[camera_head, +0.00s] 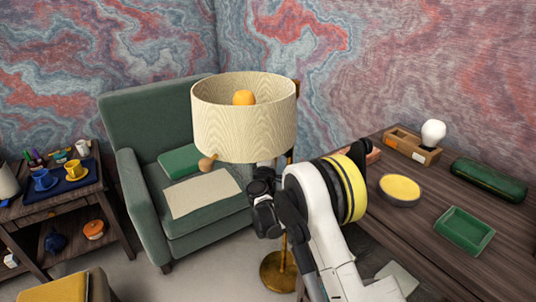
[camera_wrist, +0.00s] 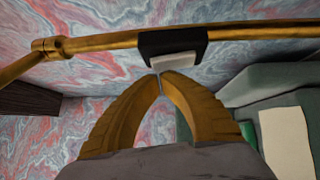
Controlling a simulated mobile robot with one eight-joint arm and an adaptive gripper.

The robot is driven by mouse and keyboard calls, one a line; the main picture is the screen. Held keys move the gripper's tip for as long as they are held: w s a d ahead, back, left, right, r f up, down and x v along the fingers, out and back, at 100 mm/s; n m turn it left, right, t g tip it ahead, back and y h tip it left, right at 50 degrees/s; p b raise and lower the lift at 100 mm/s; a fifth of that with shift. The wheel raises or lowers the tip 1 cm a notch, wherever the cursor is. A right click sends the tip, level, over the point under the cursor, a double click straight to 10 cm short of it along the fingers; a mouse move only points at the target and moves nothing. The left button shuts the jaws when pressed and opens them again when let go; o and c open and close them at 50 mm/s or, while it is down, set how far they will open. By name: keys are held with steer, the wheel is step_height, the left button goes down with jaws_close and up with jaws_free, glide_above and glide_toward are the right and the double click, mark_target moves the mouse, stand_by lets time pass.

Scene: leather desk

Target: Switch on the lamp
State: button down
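The floor lamp has a cream shade (camera_head: 243,125), an orange bulb (camera_head: 243,98) inside it and a round brass base (camera_head: 279,271). I cannot tell whether the bulb is lit. In the wrist view, the brass pole (camera_wrist: 245,33) crosses the top and carries a black switch housing (camera_wrist: 172,46) with a pale rocker (camera_wrist: 175,61). My gripper (camera_wrist: 160,76) has its tan fingertips together, with nothing visible between them. The tips are just below the rocker in the picture; contact is unclear. In the head view, my dark gripper is below the shade, and the switch is hidden.
A green armchair (camera_head: 158,110) stands behind the lamp. The wooden desk (camera_head: 405,222) at right holds a yellow-topped bowl (camera_head: 399,190), a green tray (camera_head: 464,231), a green case (camera_head: 488,180) and a white bulb (camera_head: 433,132).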

steer(key=shift+w+d+r, duration=0.1)
steer(key=shift+d, duration=0.05)
steer(key=m+g+p, duration=0.1)
steer(key=p, duration=0.1)
steer(key=d+m+g, duration=0.1)
steer(key=shift+w+r+m+g+p, duration=0.3)
steer(key=shift+w+p, duration=0.05)
steer(key=shift+p, duration=0.05)
steer(key=shift+a, duration=0.1)
